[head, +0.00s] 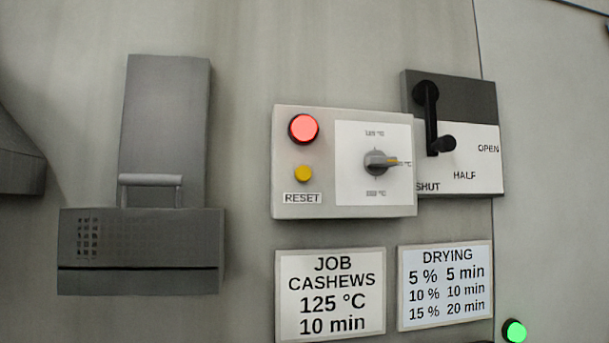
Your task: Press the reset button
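The reset button is a small round yellow button (303,174) on the left part of a light grey control box (345,211) on the wall. A label reading RESET (302,198) sits just below it. A larger red lamp or button (303,128) glows above it. Neither of my grippers is in the head view, and nothing covers the yellow button.
A black lever (430,115) on an OPEN/HALF/SHUT plate (470,170) stands right of the box. A grey drawer-like unit with a handle (150,180) juts out at left. Job (330,328) and drying (445,318) signs hang below. A green light (514,331) shows at lower right.

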